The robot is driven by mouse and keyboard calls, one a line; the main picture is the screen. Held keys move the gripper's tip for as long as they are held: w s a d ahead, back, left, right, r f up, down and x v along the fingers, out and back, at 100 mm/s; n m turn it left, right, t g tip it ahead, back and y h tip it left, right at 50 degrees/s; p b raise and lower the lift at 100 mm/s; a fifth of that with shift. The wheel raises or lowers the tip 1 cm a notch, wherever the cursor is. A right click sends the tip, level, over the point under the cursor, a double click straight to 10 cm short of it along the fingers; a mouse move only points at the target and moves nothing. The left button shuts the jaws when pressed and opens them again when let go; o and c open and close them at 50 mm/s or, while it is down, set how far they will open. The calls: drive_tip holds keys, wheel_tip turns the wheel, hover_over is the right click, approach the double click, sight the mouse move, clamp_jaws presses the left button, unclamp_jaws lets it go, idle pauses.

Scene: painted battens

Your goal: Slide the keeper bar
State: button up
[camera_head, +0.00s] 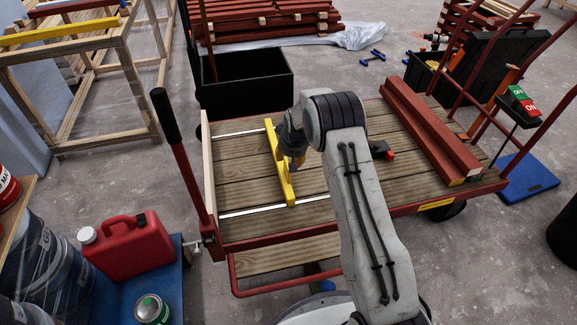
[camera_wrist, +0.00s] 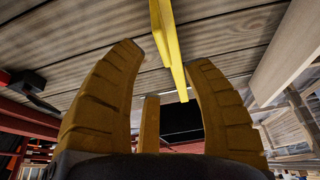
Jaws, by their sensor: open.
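The keeper bar is a yellow bar (camera_head: 283,180) lying across two pale metal rails (camera_head: 245,132) on the plank deck of a red-framed cart. In the wrist view the yellow bar (camera_wrist: 167,32) runs from the top edge down to between the fingertips. My gripper (camera_head: 294,158) is at the bar's middle, its fingers partly hidden by my arm. In the wrist view my gripper (camera_wrist: 165,62) is open, with fingers on either side of the bar and a third finger below. I cannot tell whether any finger touches the bar.
Red battens (camera_head: 430,130) lie along the deck's right side. A small red-and-black item (camera_head: 381,150) sits on the deck right of my arm. A pale batten (camera_head: 208,165) edges the deck's left, beside a red lever with a black grip (camera_head: 165,116). A black bin (camera_head: 245,98) stands behind.

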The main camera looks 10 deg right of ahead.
drive_tip(key=shift+b+x, duration=1.45)
drive_tip(key=shift+x, duration=2.2)
clamp_jaws()
